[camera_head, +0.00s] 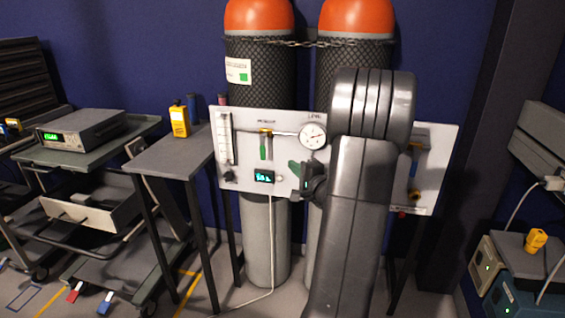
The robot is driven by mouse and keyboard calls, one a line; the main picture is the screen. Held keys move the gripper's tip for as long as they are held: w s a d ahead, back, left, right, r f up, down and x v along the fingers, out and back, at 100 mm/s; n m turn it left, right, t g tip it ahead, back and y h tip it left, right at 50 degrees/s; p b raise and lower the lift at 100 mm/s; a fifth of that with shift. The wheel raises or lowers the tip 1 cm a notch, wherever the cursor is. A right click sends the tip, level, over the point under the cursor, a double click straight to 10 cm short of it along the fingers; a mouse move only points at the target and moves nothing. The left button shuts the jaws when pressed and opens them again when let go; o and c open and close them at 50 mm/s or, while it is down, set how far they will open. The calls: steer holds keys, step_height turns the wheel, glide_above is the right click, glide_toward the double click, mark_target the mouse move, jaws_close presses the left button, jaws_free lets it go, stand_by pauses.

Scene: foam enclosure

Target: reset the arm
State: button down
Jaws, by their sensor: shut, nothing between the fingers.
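My arm (351,220) rises from the bottom of the view and bends at a thick ribbed joint (372,105). It stands in front of the right half of a white gas panel (432,170). My gripper (308,182) shows as a small dark shape at the left side of the arm, before the panel and just below a round gauge (313,135). It is shut and holds nothing. Part of it is hidden behind the arm. A green handle (294,168) shows right beside it; I cannot tell whether they touch.
Two orange-topped cylinders (261,75) stand chained behind the panel. A narrow table (170,155) with a yellow meter (180,121) and a cart (60,155) with a grey instrument (82,128) stand at left. Blue and beige boxes (484,266) stand at lower right. A white cable (271,245) hangs below the panel.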

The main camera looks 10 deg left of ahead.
steer(key=v, duration=0.4)
steer(key=s+a+p+x, duration=0.1)
steer(key=s+a+x, duration=0.1)
steer(key=x, duration=1.1)
stand_by(0.4)
